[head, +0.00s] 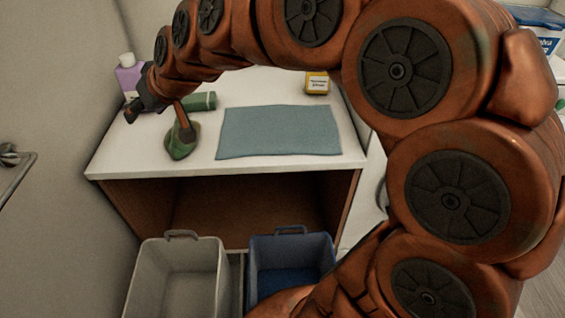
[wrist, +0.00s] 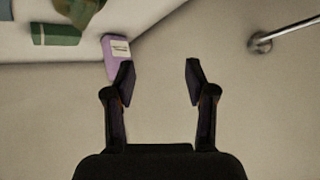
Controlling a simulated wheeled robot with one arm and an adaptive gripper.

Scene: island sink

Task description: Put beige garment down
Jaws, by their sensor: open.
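I see no beige garment in either view. A flat blue-grey cloth (head: 280,132) lies on the white counter. My gripper (head: 133,112) is at the counter's left end, in front of a purple bottle (head: 128,75). In the wrist view my gripper (wrist: 158,76) is open, with nothing between its fingers. The purple bottle (wrist: 116,55) there appears just beyond the left finger; I cannot tell whether they touch.
A green object with a brown upright part (head: 183,143) and a green box (head: 202,101) are left of the cloth. A yellow container (head: 317,83) stands behind it. A grey bin (head: 150,275) and a blue bin (head: 291,250) are below. A metal rail (wrist: 285,36) is on the wall.

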